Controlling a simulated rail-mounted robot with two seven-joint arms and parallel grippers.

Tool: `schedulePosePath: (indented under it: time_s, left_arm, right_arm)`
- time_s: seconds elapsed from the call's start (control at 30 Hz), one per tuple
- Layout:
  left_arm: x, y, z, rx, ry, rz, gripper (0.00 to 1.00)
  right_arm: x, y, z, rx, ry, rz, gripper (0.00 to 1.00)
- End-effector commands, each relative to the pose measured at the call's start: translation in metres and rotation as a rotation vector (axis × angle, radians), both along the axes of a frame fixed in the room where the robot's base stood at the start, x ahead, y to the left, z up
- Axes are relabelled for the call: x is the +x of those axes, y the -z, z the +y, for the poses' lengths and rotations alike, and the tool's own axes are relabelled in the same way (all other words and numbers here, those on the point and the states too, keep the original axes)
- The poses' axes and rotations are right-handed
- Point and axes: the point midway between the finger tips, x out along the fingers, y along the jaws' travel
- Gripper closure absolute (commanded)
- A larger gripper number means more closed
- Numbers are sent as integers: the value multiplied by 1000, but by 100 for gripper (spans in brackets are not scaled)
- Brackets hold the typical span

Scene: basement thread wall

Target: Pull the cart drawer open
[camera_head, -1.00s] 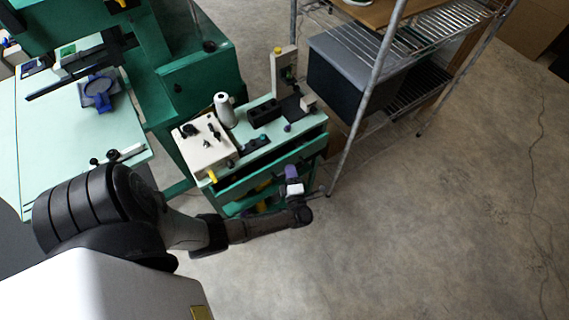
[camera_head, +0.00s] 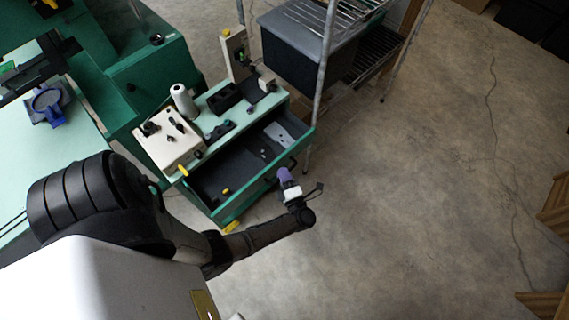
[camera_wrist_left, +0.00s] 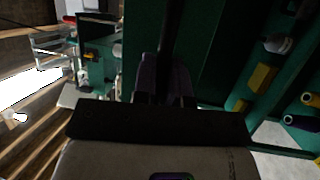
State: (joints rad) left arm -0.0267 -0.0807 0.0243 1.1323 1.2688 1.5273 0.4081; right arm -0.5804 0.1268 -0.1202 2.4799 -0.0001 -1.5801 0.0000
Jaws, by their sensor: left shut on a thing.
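The green cart (camera_head: 205,105) stands left of centre in the head view. Its top drawer (camera_head: 245,185) is pulled out, with the dark interior and a few small items showing. My left gripper (camera_head: 284,176), with purple fingers, is at the drawer's front and shut on its dark handle (camera_head: 293,165). The contact itself is small in the head view. In the left wrist view the purple fingers (camera_wrist_left: 162,75) are close around a dark bar, in deep shadow. My right gripper is not in view.
A white machine (camera_head: 168,140), a thread cone (camera_head: 184,99) and black bins (camera_head: 224,97) sit on the cart top. A wire shelf rack (camera_head: 325,60) with a dark tub stands behind right. Yellow and purple spools (camera_wrist_left: 262,77) show in the left wrist view. Floor to the right is clear.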

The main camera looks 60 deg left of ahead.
Motion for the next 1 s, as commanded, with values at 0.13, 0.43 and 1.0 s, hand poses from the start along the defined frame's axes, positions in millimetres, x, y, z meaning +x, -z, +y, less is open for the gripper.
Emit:
schedulePosePath:
  time_s: [0.13, 0.43, 1.0]
  left_arm:
    - [0, 0, 0, 1, 1, 0, 100]
    - [0, 0, 0, 0, 1, 0, 78]
    - [-9, 12, -60, -1, 1, 1, 78]
  right_arm:
    - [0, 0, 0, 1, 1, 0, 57]
    - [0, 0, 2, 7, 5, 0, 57]
    - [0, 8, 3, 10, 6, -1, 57]
